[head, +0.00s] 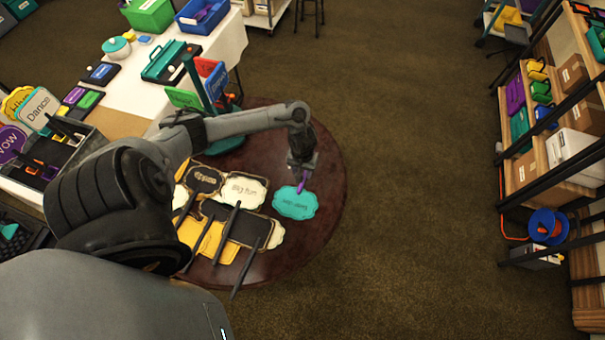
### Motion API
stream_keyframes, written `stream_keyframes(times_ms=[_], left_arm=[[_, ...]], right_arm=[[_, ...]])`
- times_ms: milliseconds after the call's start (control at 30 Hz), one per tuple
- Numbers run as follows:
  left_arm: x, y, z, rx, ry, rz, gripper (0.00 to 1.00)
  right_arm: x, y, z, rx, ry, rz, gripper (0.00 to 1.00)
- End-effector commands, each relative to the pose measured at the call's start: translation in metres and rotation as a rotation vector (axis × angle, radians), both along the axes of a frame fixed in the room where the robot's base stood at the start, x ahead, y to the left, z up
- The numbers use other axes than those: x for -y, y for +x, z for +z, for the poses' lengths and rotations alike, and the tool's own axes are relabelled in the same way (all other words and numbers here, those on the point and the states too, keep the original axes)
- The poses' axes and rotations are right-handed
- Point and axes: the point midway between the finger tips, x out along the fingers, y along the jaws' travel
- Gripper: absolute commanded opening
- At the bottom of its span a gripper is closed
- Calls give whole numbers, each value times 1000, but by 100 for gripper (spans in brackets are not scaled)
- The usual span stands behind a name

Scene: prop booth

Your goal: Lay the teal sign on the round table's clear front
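The teal sign (296,204) is a scalloped plate with dark lettering and a purple handle (301,185). It shows at the right part of the dark red round table (327,173). My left gripper (302,170) reaches in from the left and is at the upper end of the handle, apparently shut on it. The fingers are small and dark here. I cannot tell whether the sign touches the tabletop or is just above it. My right gripper is not in view.
Black, cream and yellow signs, including a cream one (244,189), crowd the table's left and middle. A sign rack (205,100) stands at its back. A white-clothed table (135,65) is behind left. Shelves (545,120) stand right, with open floor between.

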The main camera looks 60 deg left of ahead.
Motion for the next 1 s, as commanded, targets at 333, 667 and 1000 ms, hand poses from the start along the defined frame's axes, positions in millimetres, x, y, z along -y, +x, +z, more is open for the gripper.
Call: stream_keyframes(times_ms=[333,667,1000], left_arm=[[1,1,49,2,-1,-4,42],[86,16,35,176,-2,-327,42],[223,3,85,434,153,-778,42]], right_arm=[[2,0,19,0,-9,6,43],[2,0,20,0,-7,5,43],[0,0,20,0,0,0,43]])
